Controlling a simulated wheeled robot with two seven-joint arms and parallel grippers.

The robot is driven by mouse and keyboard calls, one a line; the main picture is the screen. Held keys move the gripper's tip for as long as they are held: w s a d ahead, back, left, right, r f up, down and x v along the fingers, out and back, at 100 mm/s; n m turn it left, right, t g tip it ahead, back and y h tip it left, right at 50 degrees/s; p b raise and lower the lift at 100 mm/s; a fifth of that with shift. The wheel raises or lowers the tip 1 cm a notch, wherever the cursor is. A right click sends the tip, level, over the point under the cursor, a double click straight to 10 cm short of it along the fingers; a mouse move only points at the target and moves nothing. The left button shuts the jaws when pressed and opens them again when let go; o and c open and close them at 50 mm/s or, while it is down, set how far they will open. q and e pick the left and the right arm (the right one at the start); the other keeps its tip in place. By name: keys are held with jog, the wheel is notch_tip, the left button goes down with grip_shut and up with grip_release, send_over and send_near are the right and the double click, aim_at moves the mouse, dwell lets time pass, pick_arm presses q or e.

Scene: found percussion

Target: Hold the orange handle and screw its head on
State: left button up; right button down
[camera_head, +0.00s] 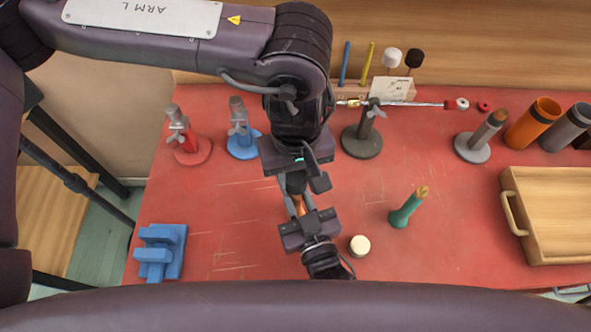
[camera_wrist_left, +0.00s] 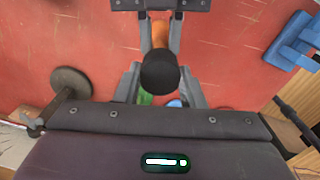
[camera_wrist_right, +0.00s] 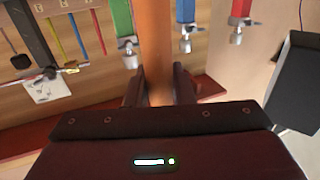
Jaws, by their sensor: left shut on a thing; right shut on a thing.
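The orange handle (camera_head: 299,204) stands between my two grippers in the head view, mostly covered by them. My right gripper (camera_head: 306,214) comes up from the bottom edge and is shut on the handle; in the right wrist view the handle (camera_wrist_right: 156,45) runs upright between its fingers. My left gripper (camera_head: 297,181), above it in the picture, is shut on a dark round head (camera_wrist_left: 160,72). In the left wrist view this head lines up with the handle (camera_wrist_left: 160,33). Whether the thread is engaged is hidden.
A green handle (camera_head: 406,208) and a cream round piece (camera_head: 360,245) lie close to the right. A blue block holder (camera_head: 160,252) is at the left. Red (camera_head: 190,150), blue (camera_head: 242,147), dark (camera_head: 362,143) and grey (camera_head: 474,148) stands are behind. A wooden tray (camera_head: 506,183) sits right.

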pick_arm(q)
jog(key=m, duration=0.3)
jog(key=shift+m, duration=0.3)
jog(key=o, duration=1)
jog(key=shift+c, duration=0.2)
jog(key=shift+r, duration=0.1)
jog(key=shift+r, duration=2.2)
jog(key=shift+c, duration=0.3)
